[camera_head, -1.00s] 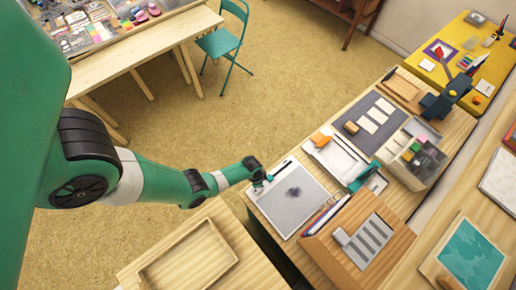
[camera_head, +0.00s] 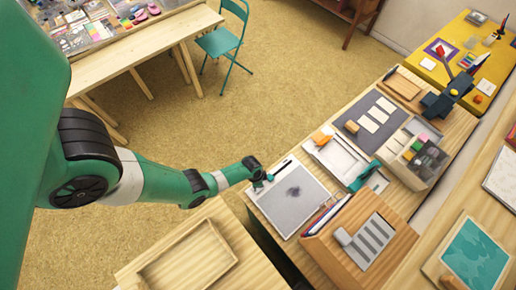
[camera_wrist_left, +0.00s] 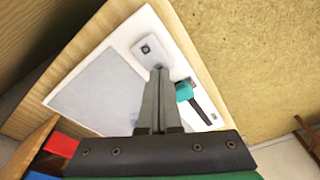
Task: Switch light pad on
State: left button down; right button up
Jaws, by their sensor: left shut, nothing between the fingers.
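The light pad (camera_head: 300,207) is a flat white-edged board with a grey panel, lying at the near left end of the workbench. In the left wrist view, its grey panel (camera_wrist_left: 95,92) is on the left, and a small light-grey switch plate with a dark spot (camera_wrist_left: 150,46) sits near its corner. My left gripper (camera_wrist_left: 159,72) is shut and empty, its tips at the lower edge of the switch plate; I cannot tell whether they touch. In the head view, the left gripper (camera_head: 265,183) is over the pad's left corner. The right gripper is not in view.
A teal-handled tool with a dark shaft (camera_wrist_left: 184,92) lies on the pad close beside the fingers. Pencils (camera_head: 327,213) and a wooden box with a slotted grey top (camera_head: 365,243) stand in front of it. A white tray (camera_head: 336,155) is behind it.

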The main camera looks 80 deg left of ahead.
pick_arm(q)
jog(key=shift+f+b, duration=0.5)
jog(key=shift+f, duration=0.05)
notch_tip(320, 180, up, 7)
jog(key=p, duration=0.7)
jog(key=shift+r, duration=0.15)
dwell(0.4)
